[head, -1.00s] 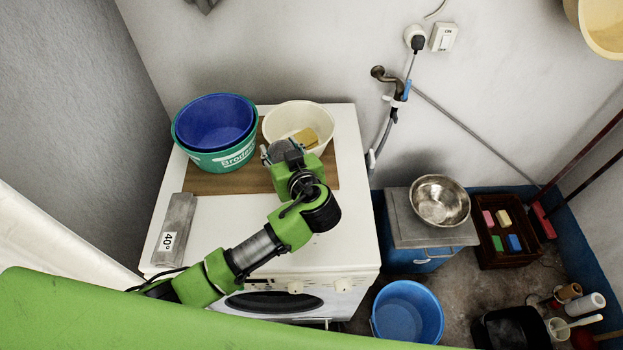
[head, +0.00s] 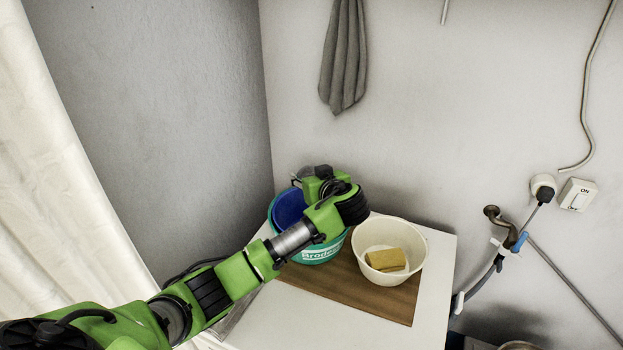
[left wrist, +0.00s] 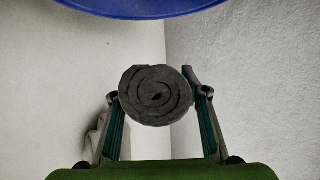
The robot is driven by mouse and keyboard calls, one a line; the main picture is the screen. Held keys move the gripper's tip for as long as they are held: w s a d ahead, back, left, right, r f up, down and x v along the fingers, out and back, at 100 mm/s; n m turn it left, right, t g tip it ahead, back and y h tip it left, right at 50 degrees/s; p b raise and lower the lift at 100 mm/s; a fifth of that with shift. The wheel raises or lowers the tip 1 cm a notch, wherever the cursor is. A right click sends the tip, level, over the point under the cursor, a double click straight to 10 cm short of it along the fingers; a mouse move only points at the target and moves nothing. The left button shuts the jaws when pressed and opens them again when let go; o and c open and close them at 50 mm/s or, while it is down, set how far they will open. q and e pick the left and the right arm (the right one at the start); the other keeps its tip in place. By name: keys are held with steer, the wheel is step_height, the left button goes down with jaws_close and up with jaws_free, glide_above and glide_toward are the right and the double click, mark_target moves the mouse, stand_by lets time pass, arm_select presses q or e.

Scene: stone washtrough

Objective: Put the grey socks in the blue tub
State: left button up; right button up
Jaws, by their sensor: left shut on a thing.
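The grey socks (left wrist: 155,96), a rolled bundle with a spiral end, sit between the two fingers of my left gripper (left wrist: 157,97) in the left wrist view. The gripper is shut on them. In the head view, my left gripper (head: 308,178) is over the back part of the blue tub (head: 287,207), and a small dark grey bit of the socks (head: 323,171) shows there. The blue tub stands inside a green tub with white lettering. Its rim also shows along the top of the left wrist view (left wrist: 150,9). My wrist hides much of the tub.
A cream basin (head: 408,238) with a yellow sponge-like block (head: 385,259) stands right of the green tub (head: 320,254), on a brown board (head: 365,298) atop the white machine (head: 436,262). A grey cloth (head: 344,60) hangs on the wall behind. A tap (head: 497,217) is at right.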

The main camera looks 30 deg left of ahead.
arm_select(q)
step_height(320, 180, down, 10)
steer(key=b, duration=0.5)
steer(key=shift+r+b, duration=0.25)
steer(key=shift+b, duration=0.1)
steer(key=o, duration=1.2)
step_height(320, 180, up, 7)
steer(key=p, duration=0.4)
steer(key=shift+p, duration=0.3)
